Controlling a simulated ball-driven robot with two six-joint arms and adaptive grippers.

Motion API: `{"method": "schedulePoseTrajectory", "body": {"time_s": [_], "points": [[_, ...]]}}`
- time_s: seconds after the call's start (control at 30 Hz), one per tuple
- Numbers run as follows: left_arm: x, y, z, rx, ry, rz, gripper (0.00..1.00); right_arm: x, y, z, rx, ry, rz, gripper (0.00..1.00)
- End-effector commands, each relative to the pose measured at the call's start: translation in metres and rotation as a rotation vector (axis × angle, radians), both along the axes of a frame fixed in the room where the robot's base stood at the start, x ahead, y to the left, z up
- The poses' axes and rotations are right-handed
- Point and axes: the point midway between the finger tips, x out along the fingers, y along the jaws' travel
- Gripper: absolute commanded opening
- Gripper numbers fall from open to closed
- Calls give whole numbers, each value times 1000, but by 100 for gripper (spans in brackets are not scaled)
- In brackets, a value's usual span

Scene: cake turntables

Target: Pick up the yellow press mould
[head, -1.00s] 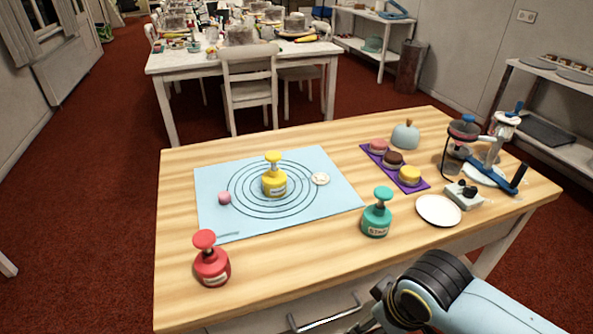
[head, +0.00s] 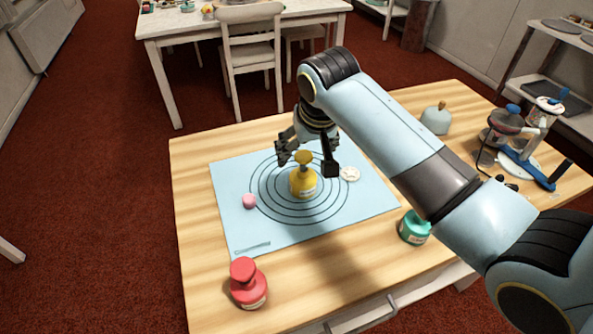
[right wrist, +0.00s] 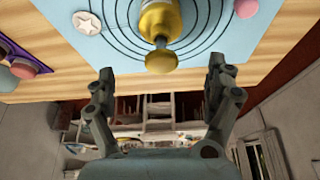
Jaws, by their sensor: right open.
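The yellow press mould (head: 303,181) stands upright on the light blue mat (head: 238,222), inside the printed circles. My right gripper (head: 308,165) is open above and around the mould's round knob, with nothing held. In the right wrist view the yellow press mould (right wrist: 160,22) shows at the top middle, its knob towards me. The open fingers of my right gripper (right wrist: 161,82) are to either side of it and apart from it. My left gripper is in no view.
A red press mould (head: 248,285) stands at the front left of the table. A green one (head: 414,228) stands under my right arm. A pink piece (head: 249,201) and a white embossed disc (head: 350,174) lie on the mat near the yellow mould. A grey-blue lidded thing (head: 436,118) stands at the back right.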

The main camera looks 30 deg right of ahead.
Motion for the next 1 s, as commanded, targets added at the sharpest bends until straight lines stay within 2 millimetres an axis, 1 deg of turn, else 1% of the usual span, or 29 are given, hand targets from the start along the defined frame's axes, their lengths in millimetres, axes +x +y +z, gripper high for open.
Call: {"method": "schedulePoseTrajectory", "body": {"time_s": [0.03,0.1,0.2,0.3,0.37,0.63,0.73,0.93,1.0], "points": [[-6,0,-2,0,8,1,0,2,-1,-10,0,4,-1,87],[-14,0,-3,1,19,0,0,7,-3,-20,-1,2,1,87],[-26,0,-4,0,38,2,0,11,-4,-30,-1,1,1,87],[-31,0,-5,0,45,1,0,13,-5,-36,0,1,2,87],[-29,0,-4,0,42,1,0,16,-5,-41,-1,0,2,87],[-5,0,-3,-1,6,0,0,31,-8,-77,0,1,2,87],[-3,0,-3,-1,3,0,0,33,-8,-81,0,0,2,87],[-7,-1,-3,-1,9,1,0,33,-8,-81,-1,-1,3,87],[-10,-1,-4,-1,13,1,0,33,-8,-81,-1,-1,3,78]]}}
